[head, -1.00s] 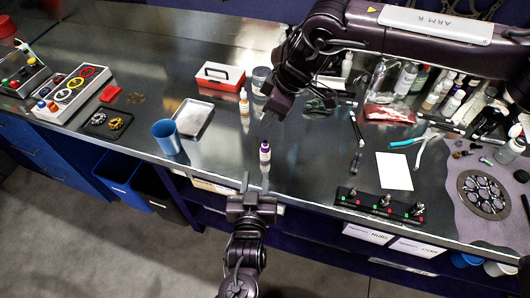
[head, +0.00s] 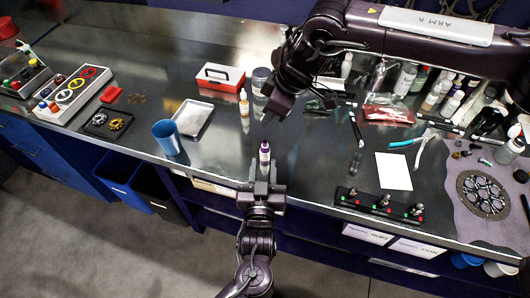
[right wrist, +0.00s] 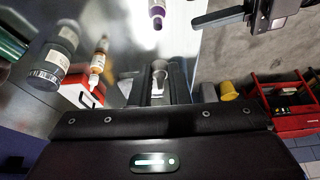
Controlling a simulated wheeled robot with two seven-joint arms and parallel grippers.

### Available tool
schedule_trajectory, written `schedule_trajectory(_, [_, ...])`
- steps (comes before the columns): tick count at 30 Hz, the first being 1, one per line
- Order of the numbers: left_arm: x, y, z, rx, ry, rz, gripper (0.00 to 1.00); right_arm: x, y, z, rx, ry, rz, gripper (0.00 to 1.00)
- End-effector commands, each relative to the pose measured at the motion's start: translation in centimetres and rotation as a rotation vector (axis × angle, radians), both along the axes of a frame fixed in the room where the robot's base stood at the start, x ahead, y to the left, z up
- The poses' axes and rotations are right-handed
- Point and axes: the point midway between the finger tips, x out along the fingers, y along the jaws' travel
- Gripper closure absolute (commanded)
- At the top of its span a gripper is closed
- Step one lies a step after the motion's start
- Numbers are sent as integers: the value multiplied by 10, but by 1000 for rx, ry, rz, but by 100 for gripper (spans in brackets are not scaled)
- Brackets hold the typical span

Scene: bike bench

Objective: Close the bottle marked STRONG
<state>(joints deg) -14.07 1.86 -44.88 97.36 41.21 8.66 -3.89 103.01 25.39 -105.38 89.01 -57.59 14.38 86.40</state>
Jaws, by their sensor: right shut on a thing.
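A small bottle with a purple label (head: 265,154) stands upright near the bench's front edge; its lettering is too small to read. In the right wrist view its purple and white body (right wrist: 157,12) shows at the top edge, partly cut off. My left gripper (head: 264,176) is open just in front of this bottle, fingers pointing at it, and also shows in the right wrist view (right wrist: 222,19), apart from the bottle. My right gripper (head: 270,112) hangs behind and above the bottle, shut on a small pale thing (right wrist: 158,80), perhaps a cap.
A blue cup (head: 166,137), a metal tray (head: 193,118) and a red-and-white box (head: 220,75) lie left.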

Motion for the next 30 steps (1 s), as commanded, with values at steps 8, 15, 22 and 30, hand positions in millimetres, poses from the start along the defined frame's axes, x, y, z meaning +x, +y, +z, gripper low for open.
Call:
schedule_trajectory(8, [52, -3, 2, -1, -2, 0, 67, 0, 0, 0, 0, 0, 0, 100])
schedule_trajectory(15, [73, -4, 1, -1, 0, 0, 67, 0, 0, 0, 0, 0, 0, 100])
schedule_trajectory(22, [75, -4, 0, -2, 1, -1, 67, 0, 0, 0, 0, 0, 0, 100])
schedule_trajectory(30, [75, -4, 0, -1, 1, 0, 87, 0, 0, 0, 0, 0, 0, 100])
